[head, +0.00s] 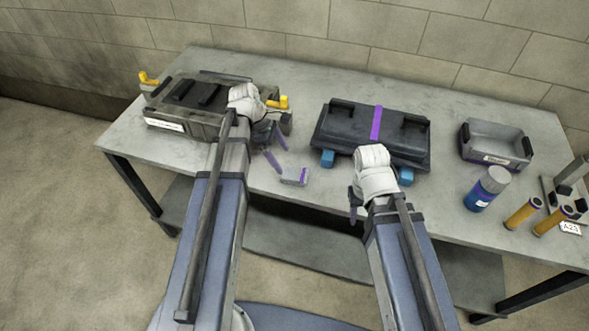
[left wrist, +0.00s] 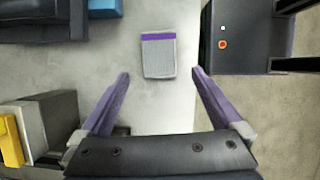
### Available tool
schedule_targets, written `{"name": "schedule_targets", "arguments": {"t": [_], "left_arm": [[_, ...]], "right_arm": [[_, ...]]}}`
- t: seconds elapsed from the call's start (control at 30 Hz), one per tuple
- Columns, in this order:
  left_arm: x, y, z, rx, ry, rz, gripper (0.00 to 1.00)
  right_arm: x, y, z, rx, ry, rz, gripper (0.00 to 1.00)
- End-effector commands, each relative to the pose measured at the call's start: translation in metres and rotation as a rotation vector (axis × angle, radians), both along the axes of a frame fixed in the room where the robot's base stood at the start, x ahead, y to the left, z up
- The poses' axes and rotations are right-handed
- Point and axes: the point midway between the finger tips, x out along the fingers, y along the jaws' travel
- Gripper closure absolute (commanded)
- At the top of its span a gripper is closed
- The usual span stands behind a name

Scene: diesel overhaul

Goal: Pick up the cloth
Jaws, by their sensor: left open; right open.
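The cloth (head: 294,176) is a small grey folded piece with a purple stripe, lying flat near the table's front edge. In the left wrist view the cloth (left wrist: 158,58) lies ahead of the fingers, roughly centred between their tips. My left gripper (head: 283,160) is open and empty, with its purple fingers just beyond and to the left of the cloth in the head view. It also shows in the left wrist view (left wrist: 160,73), a finger on each side. My right gripper (head: 355,206) is in front of the black case; its fingers are mostly hidden, and it appears empty.
A grey engine block with yellow handles (head: 185,115) is at the left, partly behind my left arm. A black case with a purple strap (head: 340,122) stands mid-table. A grey bin (head: 495,143), blue canister (head: 487,188) and orange cylinders (head: 522,213) are at the right.

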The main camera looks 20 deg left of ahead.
Motion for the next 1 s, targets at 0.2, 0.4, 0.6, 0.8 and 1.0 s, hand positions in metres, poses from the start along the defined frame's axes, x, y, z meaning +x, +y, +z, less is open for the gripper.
{"name": "schedule_targets", "arguments": {"t": [0.2, 0.4, 0.6, 0.8, 1.0], "left_arm": [[0.000, -0.005, -0.015, 0.001, -0.001, -0.004, 0.00], [0.001, -0.011, -0.026, 0.002, -0.002, -0.005, 0.00], [0.001, -0.012, -0.029, 0.002, -0.001, -0.005, 0.00], [0.003, -0.019, -0.050, 0.002, -0.001, -0.005, 0.00], [0.004, -0.028, -0.072, 0.002, -0.002, -0.007, 0.00]], "right_arm": [[0.000, 0.000, -0.014, 0.000, 0.000, 0.000, 0.53], [0.000, 0.000, -0.026, 0.000, 0.000, 0.000, 0.53], [0.000, 0.000, -0.029, 0.000, 0.000, 0.000, 0.53], [0.000, 0.000, -0.049, 0.000, 0.000, 0.000, 0.53], [0.000, 0.000, -0.072, 0.000, 0.000, 0.000, 0.53]]}}
